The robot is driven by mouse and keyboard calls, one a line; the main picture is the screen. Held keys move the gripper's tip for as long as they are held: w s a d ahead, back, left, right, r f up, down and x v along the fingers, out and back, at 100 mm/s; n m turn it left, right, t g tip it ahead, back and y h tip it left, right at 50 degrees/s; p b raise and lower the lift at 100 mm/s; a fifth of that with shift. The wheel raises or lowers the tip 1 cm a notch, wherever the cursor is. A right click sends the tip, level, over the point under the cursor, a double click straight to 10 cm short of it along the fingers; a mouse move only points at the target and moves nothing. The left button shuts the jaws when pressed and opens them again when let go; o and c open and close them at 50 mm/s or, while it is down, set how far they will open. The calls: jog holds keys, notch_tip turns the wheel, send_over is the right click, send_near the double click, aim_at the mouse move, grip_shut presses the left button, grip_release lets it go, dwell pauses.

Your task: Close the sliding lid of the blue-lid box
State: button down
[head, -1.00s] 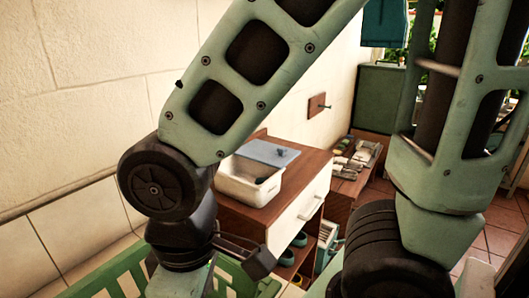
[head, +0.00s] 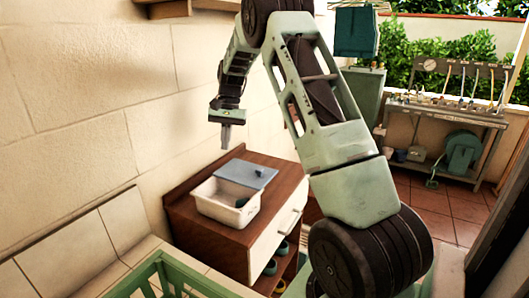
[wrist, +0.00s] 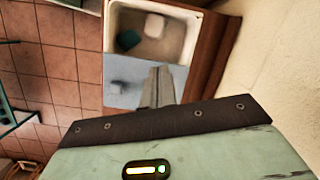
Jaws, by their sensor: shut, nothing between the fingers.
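The box (head: 222,214) is a white tub on a brown wooden cabinet, with a flat blue lid (head: 240,170) slid toward its far right end. The near part of the tub is open and a dark item (head: 241,201) shows inside. The lid has a small grey knob (head: 260,172). My gripper (head: 226,147) is shut and empty, pointing down above the box's far side, apart from it. In the wrist view the shut fingers (wrist: 160,72) overlap the lid (wrist: 122,92), and the open tub (wrist: 165,50) also holds a pale item.
The cabinet top (head: 187,226) has some bare wood around the box. A stone wall (head: 80,90) stands close behind it. A green slatted rail (head: 165,262) is in front. A tool bench (head: 445,120) stands at the far right.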

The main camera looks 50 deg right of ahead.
jog(key=s+d+m+p, duration=0.1)
jog(key=s+d+m, duration=0.15)
jog(key=d, duration=0.65)
jog(key=s+d+m+p, duration=0.1)
jog(key=s+d+m, duration=0.15)
jog(key=d, duration=0.65)
jog(key=p, duration=0.4)
send_near(267, 170)
notch_tip(267, 170, down, 5)
jog(key=shift+w+r, duration=0.1)
jog(key=shift+s+a+r+p, duration=0.1)
jog(key=shift+a+p, duration=0.3)
jog(key=shift+a, duration=0.2)
jog(key=shift+s+a+r+p, duration=0.1)
jog(key=shift+a+p, duration=0.25)
jog(key=shift+a, duration=0.25)
jog(key=shift+a+f, duration=0.3)
jog(key=shift+a, duration=0.35)
jog(key=shift+a, duration=0.35)
jog(key=a, duration=0.3)
jog(key=s+a, duration=0.1)
jog(key=a, duration=0.3)
jog(key=a+b, duration=0.1)
jog(key=a, duration=0.3)
jog(key=shift+s+a, duration=0.1)
jog(key=shift+s, duration=0.25)
